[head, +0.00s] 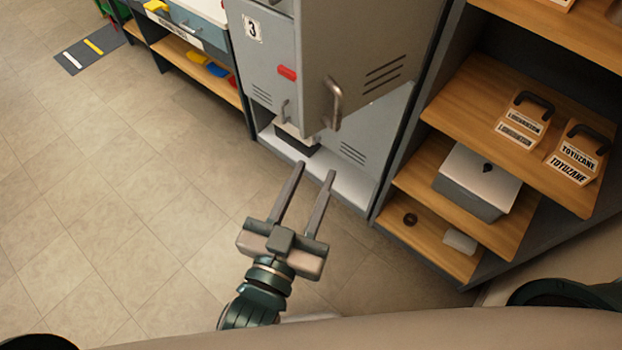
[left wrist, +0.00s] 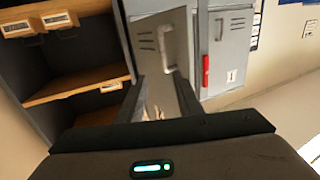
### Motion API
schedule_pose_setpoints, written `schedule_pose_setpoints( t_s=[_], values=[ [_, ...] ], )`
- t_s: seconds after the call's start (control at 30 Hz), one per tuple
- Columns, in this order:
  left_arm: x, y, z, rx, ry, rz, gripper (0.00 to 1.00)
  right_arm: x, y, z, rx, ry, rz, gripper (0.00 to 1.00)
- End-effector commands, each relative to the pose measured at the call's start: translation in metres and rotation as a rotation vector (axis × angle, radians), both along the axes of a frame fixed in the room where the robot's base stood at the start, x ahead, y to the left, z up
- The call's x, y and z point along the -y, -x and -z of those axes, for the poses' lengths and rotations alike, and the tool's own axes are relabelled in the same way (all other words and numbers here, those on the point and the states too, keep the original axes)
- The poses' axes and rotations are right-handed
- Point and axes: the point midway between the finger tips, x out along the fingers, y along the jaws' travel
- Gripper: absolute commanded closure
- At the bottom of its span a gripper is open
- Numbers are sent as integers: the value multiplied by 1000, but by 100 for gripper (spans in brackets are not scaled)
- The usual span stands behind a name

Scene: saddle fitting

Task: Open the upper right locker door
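The upper right locker door (head: 400,35) is a grey panel with vent slots and a curved metal handle (head: 333,103). It stands angled out from the locker front, partly open. My left gripper (head: 316,170) is below the handle in the head view, fingers apart and empty, not touching the door. In the left wrist view the door (left wrist: 150,25) and its handle (left wrist: 165,48) are ahead, above the gap between the fingers (left wrist: 163,95). My right gripper is not in view.
Below the door is a pale locker floor (head: 340,187) with a dark box (head: 297,143). Wooden shelves (head: 480,110) with boxes stand right. The tiled floor (head: 120,190) is clear at left.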

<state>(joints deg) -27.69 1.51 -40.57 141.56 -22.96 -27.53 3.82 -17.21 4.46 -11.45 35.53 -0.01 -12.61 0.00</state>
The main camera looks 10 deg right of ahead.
Motion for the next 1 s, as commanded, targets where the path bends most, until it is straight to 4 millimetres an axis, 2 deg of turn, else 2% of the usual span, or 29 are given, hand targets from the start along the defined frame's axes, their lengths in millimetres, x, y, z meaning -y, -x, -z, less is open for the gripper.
schedule_pose_setpoints(
  t_s=[0.07, 0.2, 0.37, 0.57, 0.8, 1.0],
  values=[
    [0, 0, 0, 0, 0, 0, 67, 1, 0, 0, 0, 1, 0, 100],
    [1, -1, 2, -4, 6, 6, 100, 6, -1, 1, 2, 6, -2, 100],
    [5, -7, 15, -31, 44, 48, 100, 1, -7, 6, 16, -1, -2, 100],
    [14, -25, 49, -133, 155, 168, 100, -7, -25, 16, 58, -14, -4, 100],
    [13, -60, 94, -343, 320, 330, 100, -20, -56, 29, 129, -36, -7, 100],
    [-3, -94, 113, -541, 449, 430, 100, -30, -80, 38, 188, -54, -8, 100]
  ],
)
